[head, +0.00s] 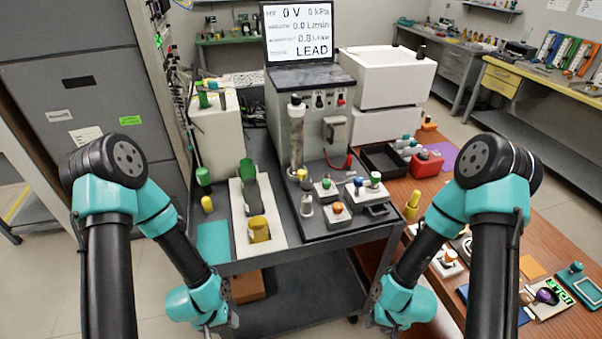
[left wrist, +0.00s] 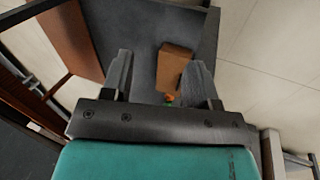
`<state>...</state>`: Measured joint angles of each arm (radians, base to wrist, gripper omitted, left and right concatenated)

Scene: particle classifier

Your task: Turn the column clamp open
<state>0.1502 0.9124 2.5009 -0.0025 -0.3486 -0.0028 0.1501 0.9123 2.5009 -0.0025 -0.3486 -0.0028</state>
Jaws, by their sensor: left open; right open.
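The classifier cabinet (head: 313,95) stands on the dark cart in the middle of the head view. An upright grey column (head: 297,135) with a black cap is fixed at its front left. I cannot make out the column clamp clearly. My left gripper (head: 207,326) hangs low at the cart's front, well below and left of the column. In the left wrist view its fingers (left wrist: 161,78) are open and empty, with a brown box on the lower shelf beyond. My right gripper (head: 384,325) is low at the front right, open, its fingertips barely visible; it is apart from the column.
A screen (head: 298,30) above the cabinet reads 0 V and LEAD. Small knobbed blocks, including a green-topped one (head: 325,187), crowd the cart before the column. A white tray (head: 247,230) holds green and yellow parts at left. A wooden table (head: 487,215) stands right.

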